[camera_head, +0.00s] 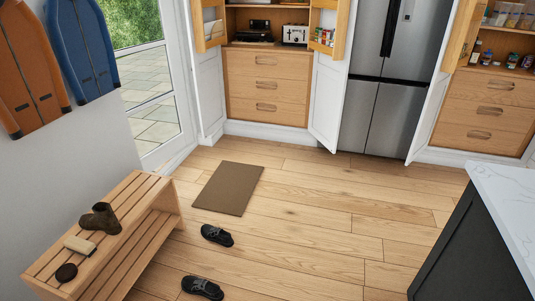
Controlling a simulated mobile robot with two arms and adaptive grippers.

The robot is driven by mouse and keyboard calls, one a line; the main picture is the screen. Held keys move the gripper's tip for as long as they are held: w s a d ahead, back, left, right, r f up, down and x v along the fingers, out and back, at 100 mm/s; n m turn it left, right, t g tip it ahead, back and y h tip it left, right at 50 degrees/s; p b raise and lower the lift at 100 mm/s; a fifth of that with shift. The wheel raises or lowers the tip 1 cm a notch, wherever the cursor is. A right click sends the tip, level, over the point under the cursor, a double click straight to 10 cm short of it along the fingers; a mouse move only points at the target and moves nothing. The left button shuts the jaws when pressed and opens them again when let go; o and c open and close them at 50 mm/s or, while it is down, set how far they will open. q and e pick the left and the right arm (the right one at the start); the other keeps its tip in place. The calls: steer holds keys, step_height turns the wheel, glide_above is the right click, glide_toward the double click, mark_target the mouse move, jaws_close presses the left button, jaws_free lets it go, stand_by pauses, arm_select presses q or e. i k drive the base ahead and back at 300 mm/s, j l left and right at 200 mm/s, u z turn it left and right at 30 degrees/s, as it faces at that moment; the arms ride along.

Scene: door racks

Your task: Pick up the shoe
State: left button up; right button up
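A dark shoe (217,235) with a light sole edge lies on the wooden floor, to the right of the slatted bench and just below the brown mat. A second dark shoe (202,288) lies on the floor nearer the bottom edge of the view. Both look upright and stand apart from each other. A brown boot (101,219) stands on top of the bench. Neither of my grippers shows in the head view.
The slatted wooden bench (149,190) stands at the lower left, holding a brush (80,245) and a round dark item (66,272). The brown mat (228,188) lies on the floor. A dark island with a white top (510,200) is at right. The middle floor is clear.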

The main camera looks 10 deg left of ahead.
mark_target(218, 235)
steer(key=i+l+u, duration=0.15)
steer(key=i, duration=0.4)
steer(key=i+l+u, duration=0.1)
steer(key=i, duration=0.45)
